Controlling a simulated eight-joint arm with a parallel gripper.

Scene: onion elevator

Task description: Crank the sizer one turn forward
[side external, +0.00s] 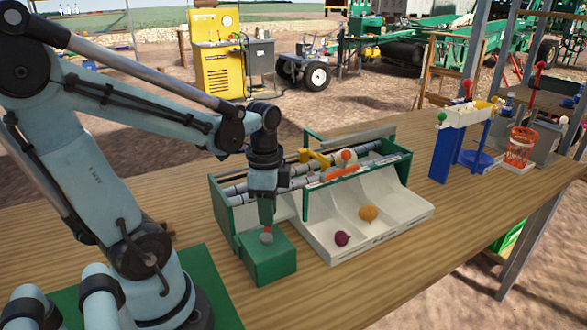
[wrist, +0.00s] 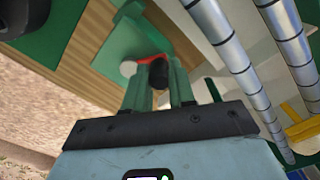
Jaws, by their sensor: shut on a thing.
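The sizer (side external: 220,206) is a green-walled box with grey rollers (side external: 298,169), which also show in the wrist view (wrist: 243,70), and white sloping trays (side external: 322,222) in front. A green block (side external: 268,262) stands at its near left end. The crank has a red arm (wrist: 147,59), a pale round hub (wrist: 128,69) and a black handle (wrist: 158,75). My gripper (side external: 267,226) is over the green block, and in the wrist view its green fingers (wrist: 160,80) are shut on the black handle. The fingers hide part of the crank in the side view.
A purple onion (side external: 342,238) and a yellow onion (side external: 368,213) lie in the trays. A blue and white stand (side external: 459,140) and an orange wire basket (side external: 519,147) are further right. The wooden table (side external: 400,270) is clear in front of the trays.

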